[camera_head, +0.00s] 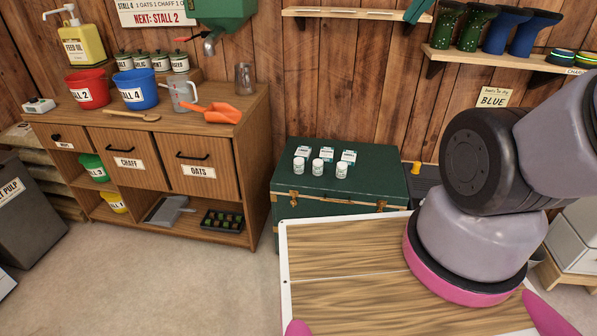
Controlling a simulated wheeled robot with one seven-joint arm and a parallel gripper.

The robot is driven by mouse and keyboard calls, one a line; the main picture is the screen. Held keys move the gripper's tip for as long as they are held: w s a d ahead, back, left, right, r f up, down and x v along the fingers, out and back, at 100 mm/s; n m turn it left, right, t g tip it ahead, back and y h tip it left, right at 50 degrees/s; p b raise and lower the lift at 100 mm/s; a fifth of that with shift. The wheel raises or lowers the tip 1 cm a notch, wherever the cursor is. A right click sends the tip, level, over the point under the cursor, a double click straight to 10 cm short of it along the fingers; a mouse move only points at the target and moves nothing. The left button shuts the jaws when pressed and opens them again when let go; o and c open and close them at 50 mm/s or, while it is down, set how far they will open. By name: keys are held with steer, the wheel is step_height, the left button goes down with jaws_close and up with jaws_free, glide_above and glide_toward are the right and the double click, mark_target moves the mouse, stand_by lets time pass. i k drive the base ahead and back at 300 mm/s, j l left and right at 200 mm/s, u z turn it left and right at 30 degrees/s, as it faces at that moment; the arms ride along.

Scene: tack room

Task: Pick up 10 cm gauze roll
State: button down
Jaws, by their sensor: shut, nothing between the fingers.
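Three small white rolls stand upright in a row on the green trunk: a left one (299,165), a middle one (317,167) and a right one (341,170). Each has a small dark label, too small to read, so I cannot tell which is the 10 cm gauze roll. Three small white and teal boxes (325,154) stand close behind them. My arm shows at the right, in front of the trunk's right side. My gripper is outside the picture.
The green trunk (290,213) stands against the plank wall. A wooden cabinet (255,160) with buckets, a jug and an orange scoop (216,113) stands to its left. Shelves (490,60) hang above at the right. Bare floor (200,285) lies before the cabinet.

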mark_target(318, 163)
steer(key=i+j+z, duration=1.05)
steer(key=j, duration=0.3)
steer(key=k, duration=0.1)
